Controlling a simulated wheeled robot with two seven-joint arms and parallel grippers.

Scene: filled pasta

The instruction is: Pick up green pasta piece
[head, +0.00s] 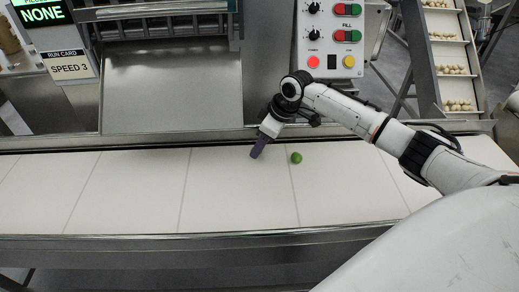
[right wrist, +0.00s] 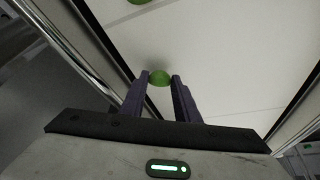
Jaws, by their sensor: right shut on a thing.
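My right gripper (head: 256,154) has its purple fingers pointing down at the pale belt. In the right wrist view a green pasta piece (right wrist: 160,78) sits between its fingertips (right wrist: 160,77), and the fingers are shut on it. In the head view the fingers hide this piece. A second green pasta piece (head: 296,158) lies loose on the belt, a little right of the gripper. A green piece also shows cut off at the top edge of the right wrist view (right wrist: 138,2). My left gripper is not in view.
The white conveyor belt (head: 130,190) with cross seams is otherwise clear. A metal rail (head: 200,243) runs along its near side. A metal chute (head: 172,88) and a button panel (head: 330,38) stand behind. A rack (head: 450,55) of pale pieces stands at the back right.

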